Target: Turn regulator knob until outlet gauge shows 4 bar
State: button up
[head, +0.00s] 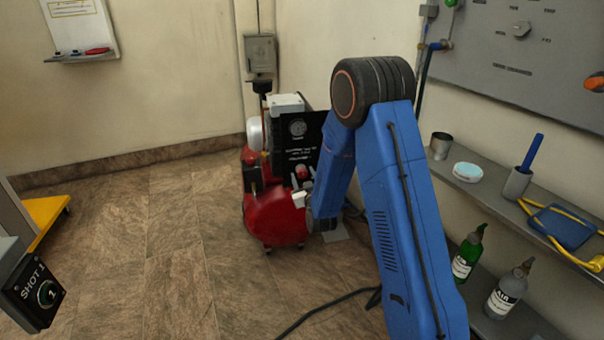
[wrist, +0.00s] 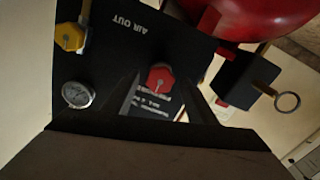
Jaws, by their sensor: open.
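The red regulator knob (wrist: 160,78) shows in the wrist view on a dark panel (wrist: 112,62), above a label that appears upside down. My gripper (wrist: 160,93) is open, with its dark fingers either side of the knob in the picture; I cannot tell whether they touch it. A small round white-faced gauge (wrist: 78,95) is left of the knob; its reading is too small to make out. In the head view the red compressor (head: 272,218) carries a black panel with a round gauge (head: 298,128), also unreadable.
A yellow valve handle (wrist: 70,37) is near the "AIR OUT" label. A black box (wrist: 245,78) with a metal ring (wrist: 288,102) is at right, below the red tank (wrist: 265,18). A shelf with bottles (head: 505,292) stands right of my arm.

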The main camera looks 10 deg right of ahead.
jog(key=c, duration=1.1)
jog(key=shift+o, duration=0.2)
jog(key=shift+m, duration=0.3)
jog(key=m, duration=0.4)
jog(key=shift+d, duration=0.1)
jog(key=shift+m, duration=2)
jog(key=o, duration=1.1)
jog(key=shift+c, duration=0.2)
